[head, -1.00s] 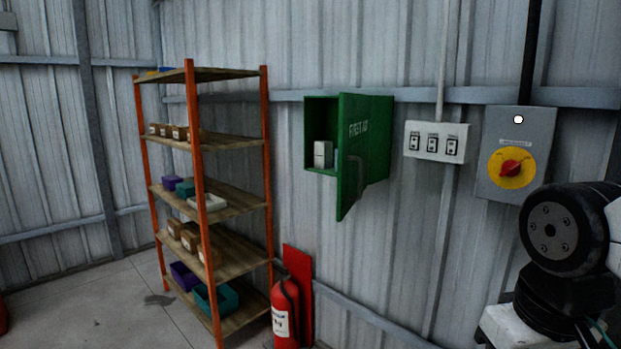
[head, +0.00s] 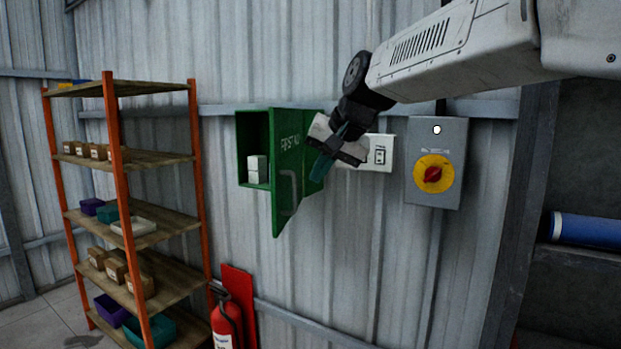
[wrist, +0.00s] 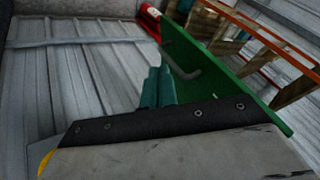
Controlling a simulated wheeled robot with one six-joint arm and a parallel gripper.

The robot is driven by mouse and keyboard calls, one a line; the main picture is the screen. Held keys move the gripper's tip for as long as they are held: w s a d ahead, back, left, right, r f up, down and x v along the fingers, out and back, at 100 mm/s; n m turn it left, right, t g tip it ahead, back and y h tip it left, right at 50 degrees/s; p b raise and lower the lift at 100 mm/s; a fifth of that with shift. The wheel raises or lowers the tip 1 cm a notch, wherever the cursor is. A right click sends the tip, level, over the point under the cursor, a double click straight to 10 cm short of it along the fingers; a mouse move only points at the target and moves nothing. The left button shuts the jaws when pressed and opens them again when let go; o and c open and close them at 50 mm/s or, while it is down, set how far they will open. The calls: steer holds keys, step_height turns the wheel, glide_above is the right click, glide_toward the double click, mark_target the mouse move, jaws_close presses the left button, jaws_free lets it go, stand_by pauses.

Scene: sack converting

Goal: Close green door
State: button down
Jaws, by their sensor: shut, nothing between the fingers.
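The green first aid cabinet (head: 252,150) hangs on the corrugated wall with its green door (head: 287,165) swung open toward me. White boxes (head: 257,168) stand inside it. The door has a grey handle on its face. My gripper (head: 322,167) is in front of the wall, right of the door, and overlaps the door's right part in the head view. Its teal fingers are together and empty. In the wrist view the fingers (wrist: 156,88) are beside the door (wrist: 215,85) and its handle (wrist: 180,68). I cannot tell whether they touch the door.
A white switch panel (head: 381,153) is partly hidden behind my gripper. A grey isolator box (head: 436,143) with a red and yellow knob is to its right. An orange shelf rack (head: 118,190) stands left. A fire extinguisher (head: 226,322) stands below the cabinet.

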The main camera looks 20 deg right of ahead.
glide_toward(278, 210)
step_height(278, 210, down, 3)
steer(key=d, duration=0.3)
steer(key=shift+w+a+f, duration=0.2)
steer(key=shift+w+a, duration=0.5)
steer(key=shift+a, duration=0.25)
steer(key=shift+w+a+f, duration=0.2)
steer(key=shift+w+a, duration=0.5)
steer(key=shift+a, duration=0.3)
